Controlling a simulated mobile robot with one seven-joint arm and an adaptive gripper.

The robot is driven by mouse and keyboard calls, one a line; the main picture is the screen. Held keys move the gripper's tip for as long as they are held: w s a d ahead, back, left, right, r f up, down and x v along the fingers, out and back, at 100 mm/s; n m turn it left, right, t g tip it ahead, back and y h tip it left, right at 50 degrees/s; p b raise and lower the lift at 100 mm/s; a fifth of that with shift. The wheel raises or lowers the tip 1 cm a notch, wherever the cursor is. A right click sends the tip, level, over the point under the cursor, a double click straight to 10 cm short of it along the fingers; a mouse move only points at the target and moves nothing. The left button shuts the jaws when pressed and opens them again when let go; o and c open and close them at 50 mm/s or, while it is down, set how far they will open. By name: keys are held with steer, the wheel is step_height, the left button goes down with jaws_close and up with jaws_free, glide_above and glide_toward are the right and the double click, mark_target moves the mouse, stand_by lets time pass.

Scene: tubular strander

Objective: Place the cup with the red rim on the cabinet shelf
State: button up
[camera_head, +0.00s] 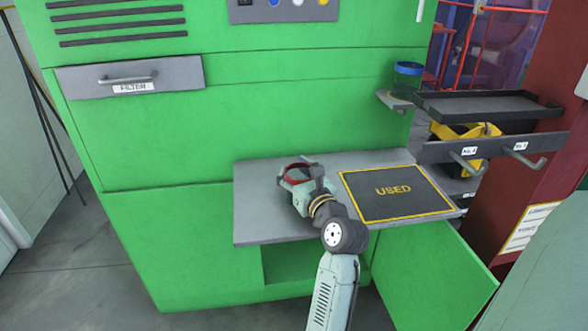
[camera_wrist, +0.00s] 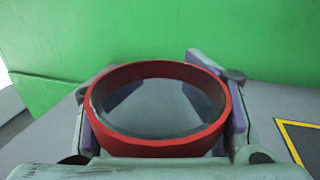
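The cup with the red rim (camera_wrist: 160,145) fills the middle of the wrist view, its mouth facing the camera. In the head view its red rim (camera_head: 288,174) shows at the left part of the grey shelf (camera_head: 262,226), partly hidden by my gripper. My gripper (camera_head: 296,172) is at the cup, with one finger on each side of it. In the wrist view the fingers of my gripper (camera_wrist: 162,112) lie close against both sides of the cup. I cannot tell whether the cup's base touches the shelf.
A dark mat marked USED (camera_head: 396,193) lies right of the cup. A blue-rimmed cup (camera_head: 406,82) stands on a small bracket (camera_head: 394,102) at upper right. A black tray (camera_head: 490,105) and hooks (camera_head: 526,158) are further right. An open green door (camera_head: 430,275) hangs below the shelf.

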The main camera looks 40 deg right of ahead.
steer(key=o, duration=0.5)
steer(key=shift+r, duration=0.15)
steer(key=b+v, duration=0.1)
steer(key=v, duration=1.1)
steer(key=shift+b, duration=0.3)
